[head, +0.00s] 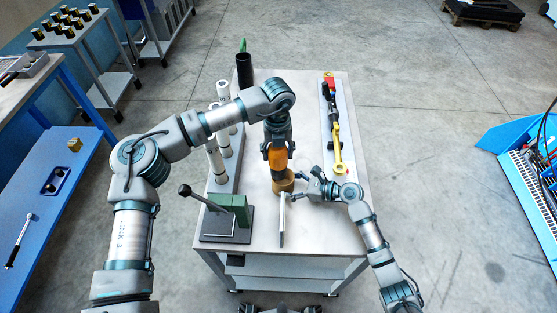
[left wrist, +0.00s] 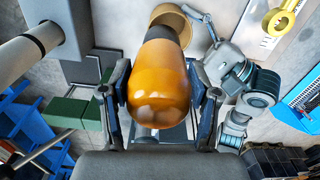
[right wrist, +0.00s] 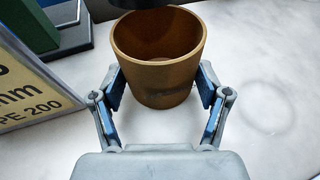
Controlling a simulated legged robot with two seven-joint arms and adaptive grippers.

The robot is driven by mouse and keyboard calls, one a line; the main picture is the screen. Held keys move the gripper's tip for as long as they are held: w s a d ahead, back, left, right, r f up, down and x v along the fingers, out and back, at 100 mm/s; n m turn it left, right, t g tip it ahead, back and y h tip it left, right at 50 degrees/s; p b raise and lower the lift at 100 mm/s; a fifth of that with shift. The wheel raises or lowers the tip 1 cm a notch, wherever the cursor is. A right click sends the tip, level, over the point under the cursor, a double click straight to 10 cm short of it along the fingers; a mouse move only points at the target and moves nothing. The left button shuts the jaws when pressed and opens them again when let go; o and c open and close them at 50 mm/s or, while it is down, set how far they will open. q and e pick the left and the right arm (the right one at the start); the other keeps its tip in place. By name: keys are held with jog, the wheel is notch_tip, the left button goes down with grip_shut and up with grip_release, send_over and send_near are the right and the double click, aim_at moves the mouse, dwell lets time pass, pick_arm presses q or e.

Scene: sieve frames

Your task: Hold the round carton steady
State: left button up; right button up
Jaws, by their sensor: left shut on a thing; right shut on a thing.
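The round carton (head: 284,185) is an open brown cardboard tub, upright on the grey cart top; it fills the upper middle of the right wrist view (right wrist: 160,80). My right gripper (right wrist: 161,88) has one finger on each side of the carton and is shut on it. My left gripper (head: 278,148) is shut on an amber rounded object (left wrist: 158,85) with a dark end pointing toward the carton. It holds this object above the carton. A dark shape covers the far rim in the right wrist view, and the carton's inside looks empty where visible.
A printed card (right wrist: 30,90) stands close left of the carton. A green block with a lever (head: 230,212) and white cylinders (head: 215,158) are at the cart's left. A yellow-and-red tool (head: 335,130) lies on a panel at right.

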jog(key=o, duration=1.5)
jog(key=shift+s+f, duration=0.1)
jog(key=shift+f, duration=0.05)
jog(key=o, duration=0.3)
jog(key=shift+a, duration=0.1)
jog(key=v, duration=1.2)
jog(key=shift+w, duration=0.2)
